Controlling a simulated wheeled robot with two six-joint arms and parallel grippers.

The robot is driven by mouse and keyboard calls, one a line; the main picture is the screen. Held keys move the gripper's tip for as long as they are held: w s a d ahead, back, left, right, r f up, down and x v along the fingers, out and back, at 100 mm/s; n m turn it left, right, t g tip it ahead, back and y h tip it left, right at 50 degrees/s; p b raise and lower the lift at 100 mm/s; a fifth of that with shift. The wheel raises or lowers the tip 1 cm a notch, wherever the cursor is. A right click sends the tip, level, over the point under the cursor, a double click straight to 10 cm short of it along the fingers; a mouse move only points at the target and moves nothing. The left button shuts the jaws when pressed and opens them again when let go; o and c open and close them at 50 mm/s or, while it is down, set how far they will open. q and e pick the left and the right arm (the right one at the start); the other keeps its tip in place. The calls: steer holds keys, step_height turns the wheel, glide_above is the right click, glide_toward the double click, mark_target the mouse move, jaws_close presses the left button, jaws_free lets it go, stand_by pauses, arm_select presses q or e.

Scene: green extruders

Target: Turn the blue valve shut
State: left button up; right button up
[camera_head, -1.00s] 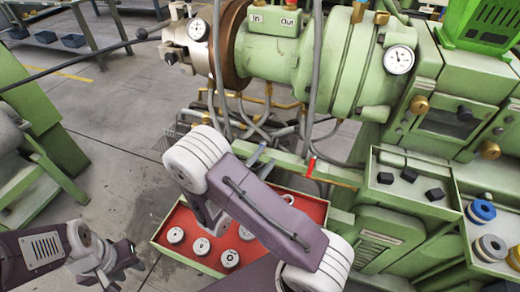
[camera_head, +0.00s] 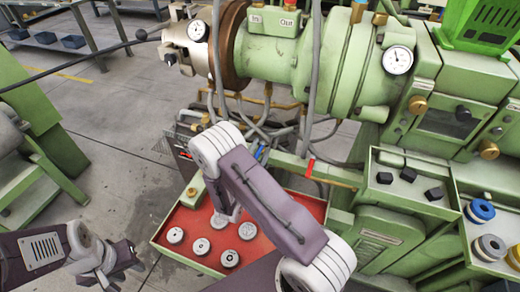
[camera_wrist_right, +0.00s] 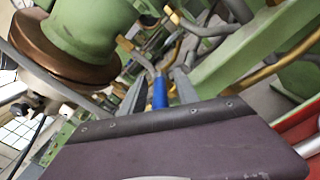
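The blue valve handle (camera_head: 259,152) sits on the piping under the green machine in the head view, left of a red handle. In the right wrist view the blue handle (camera_wrist_right: 160,93) stands between the two grey fingers of my right gripper (camera_wrist_right: 161,78). Gaps show on both sides of the handle, so the fingers are open around it and not clamped. In the head view my right arm hides most of that gripper. My left gripper (camera_head: 128,257) is at the lower left, empty, with its fingers apart, far from the valve.
The red-handled valve (camera_head: 310,166) is close on the right. Hoses and brass pipes (camera_head: 282,103) crowd the space above. A red-lined tray (camera_head: 318,208) with several round parts lies below my right arm. Open floor (camera_head: 115,150) lies to the left.

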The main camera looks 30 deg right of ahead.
jaws_close()
stand_by(1.4)
